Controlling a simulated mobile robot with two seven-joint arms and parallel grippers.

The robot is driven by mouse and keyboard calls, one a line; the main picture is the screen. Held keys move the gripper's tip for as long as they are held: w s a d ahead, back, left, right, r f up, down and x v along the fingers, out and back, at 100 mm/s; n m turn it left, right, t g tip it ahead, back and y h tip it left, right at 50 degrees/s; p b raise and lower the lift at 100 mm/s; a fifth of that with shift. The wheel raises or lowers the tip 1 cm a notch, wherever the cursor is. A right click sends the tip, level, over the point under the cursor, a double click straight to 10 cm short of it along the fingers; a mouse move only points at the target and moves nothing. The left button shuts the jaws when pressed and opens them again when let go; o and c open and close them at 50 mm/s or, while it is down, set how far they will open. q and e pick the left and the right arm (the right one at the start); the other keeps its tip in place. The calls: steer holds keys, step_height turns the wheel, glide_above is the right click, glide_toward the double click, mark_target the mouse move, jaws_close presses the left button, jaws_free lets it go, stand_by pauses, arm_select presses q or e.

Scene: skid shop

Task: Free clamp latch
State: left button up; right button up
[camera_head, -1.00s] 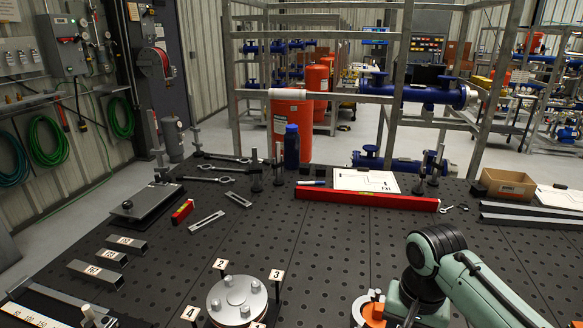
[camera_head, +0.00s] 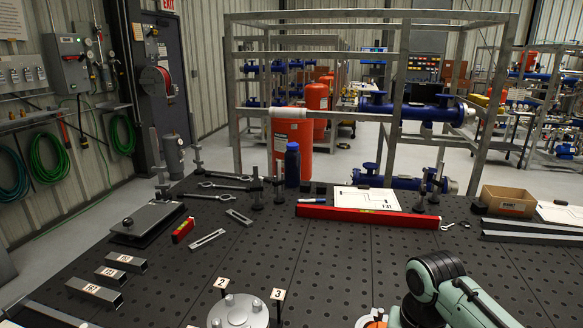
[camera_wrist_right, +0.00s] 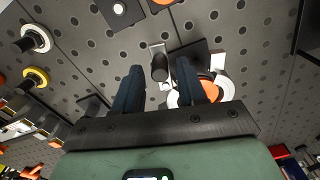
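In the right wrist view my right gripper (camera_wrist_right: 158,74) is open, its two dark fingers spread and pointing at the perforated table. A dark, round-ended handle (camera_wrist_right: 159,66), which looks like the clamp latch, shows between the fingertips; I cannot tell its depth or any contact. Beside it, partly behind the right finger, is an orange and white round part (camera_wrist_right: 222,90). In the head view my right arm reaches in at the lower right, and its gripper is cut off by the bottom edge. A bit of orange part (camera_head: 377,323) shows there. My left gripper is not in view.
A round metal flange (camera_head: 238,312) with numbered tags stands left of my right arm. The table's middle is mostly clear.

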steer(key=c, duration=0.5)
steer(key=shift+o, duration=0.3)
steer(key=shift+d, duration=0.1)
steer(key=shift+s+d, duration=0.15)
steer(key=shift+d, duration=0.15)
steer(key=shift+d, duration=0.4)
steer(key=shift+d+p, duration=0.15)
steer(key=shift+p, duration=0.2)
